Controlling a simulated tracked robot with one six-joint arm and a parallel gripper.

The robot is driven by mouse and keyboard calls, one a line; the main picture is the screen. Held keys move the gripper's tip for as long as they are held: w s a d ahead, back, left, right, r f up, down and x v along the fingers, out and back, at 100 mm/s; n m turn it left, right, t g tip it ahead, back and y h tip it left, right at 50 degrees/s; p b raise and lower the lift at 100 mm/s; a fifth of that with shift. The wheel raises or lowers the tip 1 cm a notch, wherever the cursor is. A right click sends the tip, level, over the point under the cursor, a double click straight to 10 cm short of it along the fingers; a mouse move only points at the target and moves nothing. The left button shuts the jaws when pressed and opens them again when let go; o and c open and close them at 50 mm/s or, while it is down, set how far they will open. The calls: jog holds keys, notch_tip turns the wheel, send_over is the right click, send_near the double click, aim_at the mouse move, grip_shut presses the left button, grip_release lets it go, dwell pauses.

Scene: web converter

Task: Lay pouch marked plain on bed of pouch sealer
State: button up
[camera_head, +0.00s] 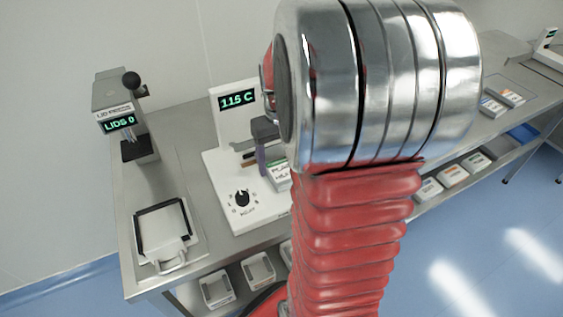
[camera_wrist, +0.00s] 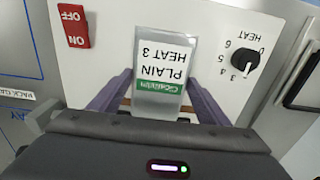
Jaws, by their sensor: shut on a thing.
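The pouch marked PLAIN HEAT 3 (camera_wrist: 160,62) is pale with a green band and appears upside down in the wrist view. In the head view part of the pouch (camera_head: 278,175) shows beside my arm. My gripper (camera_wrist: 157,84) is shut on the pouch, a purple finger at each side. In the head view my gripper (camera_head: 262,155) is over the white pouch sealer (camera_head: 218,178), whose display reads 115 C. The sealer also shows in the wrist view (camera_wrist: 215,35). My arm hides the sealer's right part. I cannot tell whether the pouch touches the bed.
The sealer's heat knob (camera_head: 242,198) is near its front edge. A red on/off switch (camera_wrist: 73,26) shows in the wrist view. A lid machine (camera_head: 122,125) reading LIDS 0 and a framed tray (camera_head: 163,235) stand left. More packs (camera_head: 505,96) lie at the right.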

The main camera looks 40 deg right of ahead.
jog(key=shift+w, duration=0.15)
jog(key=o, duration=1.2)
jog(key=shift+o, duration=0.2)
jog(key=shift+r, duration=0.15)
notch_tip(320, 180, up, 13)
jog(key=shift+r, duration=0.2)
